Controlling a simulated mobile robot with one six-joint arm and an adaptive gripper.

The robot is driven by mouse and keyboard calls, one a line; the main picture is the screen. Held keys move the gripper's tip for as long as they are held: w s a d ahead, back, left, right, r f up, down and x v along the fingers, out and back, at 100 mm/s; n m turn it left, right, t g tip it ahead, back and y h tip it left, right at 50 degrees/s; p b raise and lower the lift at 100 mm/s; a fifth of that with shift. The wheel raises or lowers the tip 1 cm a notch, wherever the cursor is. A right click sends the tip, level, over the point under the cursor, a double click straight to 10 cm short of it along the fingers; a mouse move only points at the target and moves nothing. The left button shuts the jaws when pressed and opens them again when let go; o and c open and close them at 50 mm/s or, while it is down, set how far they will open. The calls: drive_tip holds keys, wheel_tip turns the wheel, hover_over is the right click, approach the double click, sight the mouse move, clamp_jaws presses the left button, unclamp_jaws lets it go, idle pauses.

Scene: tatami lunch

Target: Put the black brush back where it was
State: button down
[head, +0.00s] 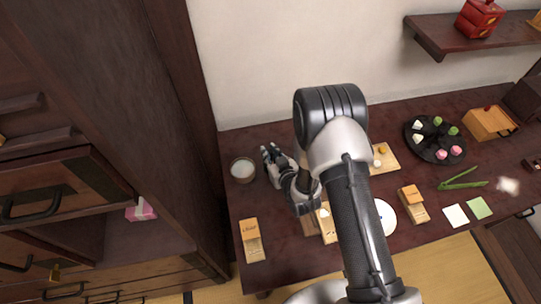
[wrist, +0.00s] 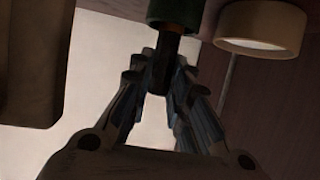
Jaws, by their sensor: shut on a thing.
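My gripper (wrist: 164,66) is shut on a dark, slim piece in the wrist view, which I take to be the black brush (wrist: 160,76). A wider dark green part (wrist: 174,12) shows just beyond the fingertips at the top edge; I cannot tell whether it belongs to the brush. In the head view my gripper (head: 270,152) is over the back left of the table, just right of a round wooden cup with a pale inside (head: 242,169). The brush cannot be made out there. The cup (wrist: 262,27) also shows at the upper right of the wrist view.
The dark table (head: 300,250) holds several small wooden boxes, a white plate (head: 384,217), green tongs (head: 463,181) and a black round tray (head: 421,152) with small pieces. A tall dark cabinet (head: 110,60) stands at the left. A wall shelf (head: 470,38) hangs at the upper right.

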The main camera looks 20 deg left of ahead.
drive_tip(key=c, duration=2)
unclamp_jaws()
drive_tip(key=shift+f, duration=0.3)
drive_tip(key=o, duration=0.5)
drive_tip(key=shift+r, duration=0.1)
drive_tip(key=shift+r, duration=0.15)
drive_tip(key=shift+s+d+r, duration=0.15)
drive_tip(key=shift+s+d, duration=0.05)
drive_tip(key=p+v, duration=0.2)
drive_tip(key=v, duration=0.9)
drive_tip(key=shift+s+d+r+p, duration=0.1)
drive_tip(key=shift+s+p, duration=0.1)
drive_tip(key=shift+p, duration=0.1)
